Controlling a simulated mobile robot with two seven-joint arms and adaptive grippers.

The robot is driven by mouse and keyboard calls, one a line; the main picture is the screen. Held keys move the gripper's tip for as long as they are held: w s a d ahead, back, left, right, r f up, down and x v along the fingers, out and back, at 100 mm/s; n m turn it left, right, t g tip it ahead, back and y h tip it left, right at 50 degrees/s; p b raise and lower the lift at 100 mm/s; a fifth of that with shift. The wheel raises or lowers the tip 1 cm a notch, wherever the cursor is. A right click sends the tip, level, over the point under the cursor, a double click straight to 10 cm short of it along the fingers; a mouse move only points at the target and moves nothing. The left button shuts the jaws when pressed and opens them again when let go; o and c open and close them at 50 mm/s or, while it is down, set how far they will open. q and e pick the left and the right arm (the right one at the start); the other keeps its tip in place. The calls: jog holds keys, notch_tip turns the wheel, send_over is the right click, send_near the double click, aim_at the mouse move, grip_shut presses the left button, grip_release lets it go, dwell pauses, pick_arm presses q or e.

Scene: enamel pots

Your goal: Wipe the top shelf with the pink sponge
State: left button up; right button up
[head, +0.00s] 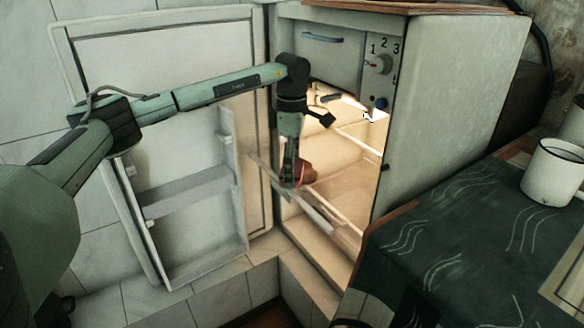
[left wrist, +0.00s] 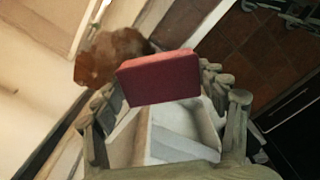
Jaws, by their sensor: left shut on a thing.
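The pink sponge (left wrist: 160,78), a dark pinkish-red block in the left wrist view, is held between the fingers of my left gripper (left wrist: 165,92). In the head view my left gripper (head: 291,178) points down inside the open fridge (head: 445,110), near its front opening on the door side. The sponge is mostly hidden there by the fingers. Pale shelf edges cross the lit interior, one of them an upper shelf (head: 362,122). I cannot tell whether the sponge touches a shelf. My right gripper is not in view.
A brown lump (head: 307,173) is close beside the gripper; it also shows in the left wrist view (left wrist: 110,55). The open fridge door (head: 150,75) with its shelf stands left. A white enamel mug (head: 552,170) is on the cloth-covered table (head: 440,240) at right.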

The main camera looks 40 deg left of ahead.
pick_arm(q)
jog(key=shift+f+b, duration=0.45)
jog(key=shift+f, duration=0.55)
